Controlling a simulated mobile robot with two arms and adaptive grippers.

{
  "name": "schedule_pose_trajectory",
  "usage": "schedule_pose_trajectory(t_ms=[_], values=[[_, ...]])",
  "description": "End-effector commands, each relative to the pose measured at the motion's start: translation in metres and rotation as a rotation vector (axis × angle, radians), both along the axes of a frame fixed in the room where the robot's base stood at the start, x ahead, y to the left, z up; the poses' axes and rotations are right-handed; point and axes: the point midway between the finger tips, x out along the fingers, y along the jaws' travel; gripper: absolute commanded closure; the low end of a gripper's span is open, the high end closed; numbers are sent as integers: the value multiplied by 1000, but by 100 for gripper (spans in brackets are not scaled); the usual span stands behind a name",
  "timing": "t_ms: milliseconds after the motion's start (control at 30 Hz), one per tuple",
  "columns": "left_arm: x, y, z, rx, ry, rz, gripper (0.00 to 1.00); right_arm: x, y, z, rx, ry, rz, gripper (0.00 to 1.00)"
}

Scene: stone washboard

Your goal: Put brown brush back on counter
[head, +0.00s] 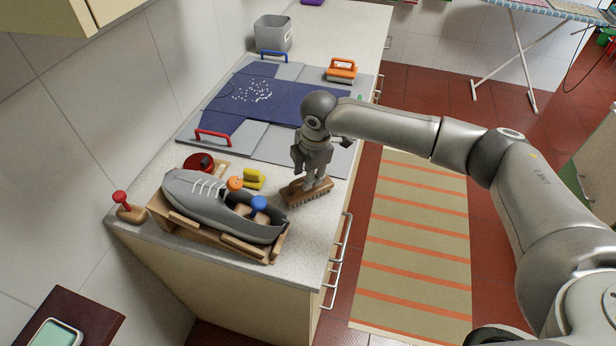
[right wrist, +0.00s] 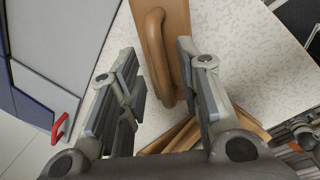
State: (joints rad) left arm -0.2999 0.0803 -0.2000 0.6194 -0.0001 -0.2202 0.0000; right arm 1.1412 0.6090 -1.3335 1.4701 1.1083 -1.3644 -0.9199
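The brown brush (head: 304,194) rests bristles down on the speckled counter (head: 310,245), to the right of the grey shoe. My right gripper (head: 315,176) is directly above it, pointing down. In the right wrist view the right gripper (right wrist: 160,95) is open. The brush's loop handle (right wrist: 157,50) shows between the fingers, nearer the right-hand finger, with a wide gap to the left-hand finger. I cannot tell whether any finger touches it. My left gripper is in neither view.
A grey shoe (head: 205,198) sits in a wooden holder, with a yellow brush (head: 253,179) behind it. Blue and grey boards (head: 270,115) with red and blue handles lie further back. An orange-handled brush (head: 341,70) stands on them. The counter's right edge is close to the brown brush.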

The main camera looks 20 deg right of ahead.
Motion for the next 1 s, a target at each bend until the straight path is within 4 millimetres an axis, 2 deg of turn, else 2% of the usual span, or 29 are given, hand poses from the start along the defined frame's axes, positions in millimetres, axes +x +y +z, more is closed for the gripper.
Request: schedule_pose_trajectory(t_ms=[300, 500, 667, 1000], values=[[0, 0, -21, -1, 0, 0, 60, -12, -3, 65, 2, -5, -1, 68], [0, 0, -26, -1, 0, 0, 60, -17, -3, 93, 2, -3, -2, 68], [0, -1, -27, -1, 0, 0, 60, -19, -4, 101, 2, -2, -1, 68], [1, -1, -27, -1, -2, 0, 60, -20, -3, 100, 1, -1, -1, 68]])
